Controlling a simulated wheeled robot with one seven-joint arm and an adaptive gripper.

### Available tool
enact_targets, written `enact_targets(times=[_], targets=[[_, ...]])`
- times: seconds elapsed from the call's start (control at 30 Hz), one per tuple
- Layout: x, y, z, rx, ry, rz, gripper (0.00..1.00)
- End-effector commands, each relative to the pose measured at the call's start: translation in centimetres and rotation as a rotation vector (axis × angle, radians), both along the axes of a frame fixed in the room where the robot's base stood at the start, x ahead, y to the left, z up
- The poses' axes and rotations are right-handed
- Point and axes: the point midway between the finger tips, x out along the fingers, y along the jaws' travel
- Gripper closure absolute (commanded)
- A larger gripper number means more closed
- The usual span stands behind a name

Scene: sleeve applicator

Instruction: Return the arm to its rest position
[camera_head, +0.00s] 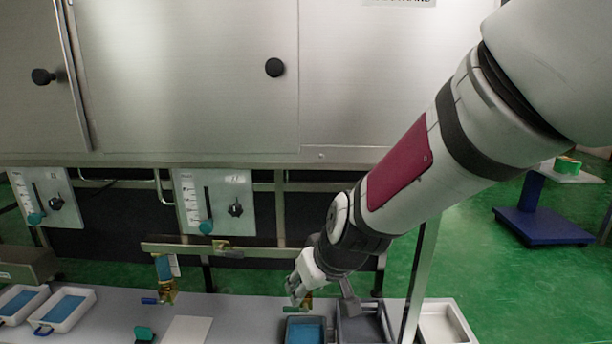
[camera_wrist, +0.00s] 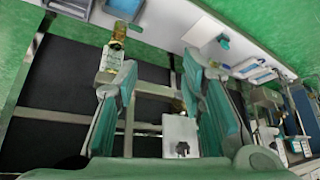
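My gripper (camera_head: 300,284) is at the end of my arm, which reaches in from the upper right of the head view. It is over the back of the grey bench, above the blue-lined trays. In the wrist view my gripper's two green fingers (camera_wrist: 160,95) stand wide apart with nothing between their tips. Behind the gap I see a white panel with a black knob (camera_wrist: 181,147). A brass valve (camera_wrist: 112,52) is beyond the left finger, apart from it as far as I can tell.
A steel cabinet (camera_head: 190,75) fills the back. A blue-lined tray (camera_head: 305,330) and a grey tray (camera_head: 362,326) stand below. A steel post (camera_head: 420,275) rises right of them. Green floor lies right.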

Motion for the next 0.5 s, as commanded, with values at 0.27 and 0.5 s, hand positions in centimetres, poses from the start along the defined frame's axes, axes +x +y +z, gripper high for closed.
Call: enact_targets(times=[0.27, 0.5], targets=[[-10.3, -7.5, 5.4, 0.006, 0.195, -0.116, 0.63], [-20.6, -13.4, 7.4, -0.048, 0.359, -0.268, 0.63]])
